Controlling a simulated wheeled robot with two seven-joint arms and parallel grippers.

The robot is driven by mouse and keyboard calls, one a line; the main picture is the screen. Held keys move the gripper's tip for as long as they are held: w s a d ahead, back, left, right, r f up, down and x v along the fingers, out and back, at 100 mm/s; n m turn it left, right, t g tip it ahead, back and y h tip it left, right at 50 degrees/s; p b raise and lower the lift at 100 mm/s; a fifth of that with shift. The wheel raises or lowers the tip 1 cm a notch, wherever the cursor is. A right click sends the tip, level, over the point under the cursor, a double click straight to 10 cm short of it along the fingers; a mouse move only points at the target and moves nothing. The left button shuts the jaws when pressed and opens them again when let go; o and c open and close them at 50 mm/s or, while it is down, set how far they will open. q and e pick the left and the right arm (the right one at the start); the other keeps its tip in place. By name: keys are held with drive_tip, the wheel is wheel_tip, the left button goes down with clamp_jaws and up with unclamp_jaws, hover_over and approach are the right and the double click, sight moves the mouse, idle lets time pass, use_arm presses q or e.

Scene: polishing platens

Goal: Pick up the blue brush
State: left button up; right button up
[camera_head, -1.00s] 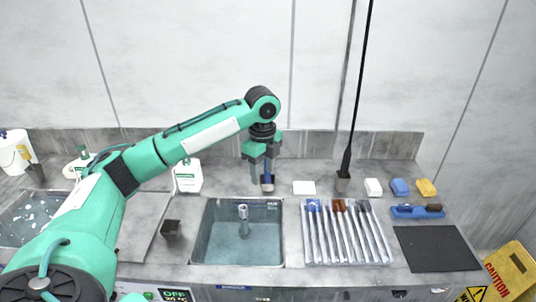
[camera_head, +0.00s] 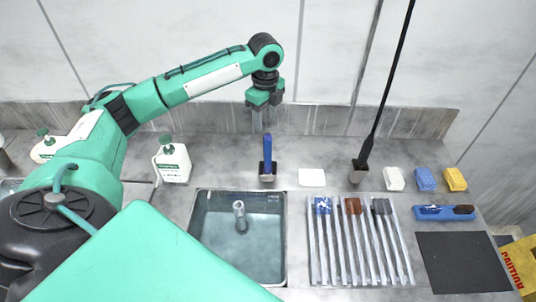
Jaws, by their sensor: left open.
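A blue-handled brush (camera_head: 267,147) stands upright at a small dark block (camera_head: 268,177) behind the sink; whether it is in or on the block is not clear. My left gripper (camera_head: 264,105) is open and empty. In the picture it hangs just above the top of the blue handle, fingers pointing down, with a small gap between. My right gripper is not in view.
The sink (camera_head: 193,225) lies in front of the brush. A white block (camera_head: 312,178) and a dark holder with a tall black rod (camera_head: 358,172) stand to its right. A white bottle (camera_head: 172,163) stands to its left. A rack of long tools (camera_head: 360,240) and a black mat (camera_head: 462,262) lie at right.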

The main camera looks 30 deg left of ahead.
sight(267, 135)
use_arm(q)
wheel_tip(267, 135, down, 4)
drive_tip(key=shift+f+p, duration=0.1)
drive_tip(key=shift+p, duration=0.3)
drive_tip(key=shift+w+f, duration=0.1)
drive_tip(key=shift+f, duration=0.3)
drive_tip(key=f+p, duration=0.3)
drive_tip(key=f, duration=0.1)
drive_tip(key=shift+d+f, duration=0.1)
drive_tip(key=shift+d, duration=0.15)
drive_tip(key=shift+f, duration=0.35)
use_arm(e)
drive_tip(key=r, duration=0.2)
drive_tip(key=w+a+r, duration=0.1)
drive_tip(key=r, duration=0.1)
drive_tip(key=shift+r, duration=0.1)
use_arm(q)
drive_tip(key=shift+c, duration=0.5)
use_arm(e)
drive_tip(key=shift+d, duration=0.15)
use_arm(q)
clamp_jaws()
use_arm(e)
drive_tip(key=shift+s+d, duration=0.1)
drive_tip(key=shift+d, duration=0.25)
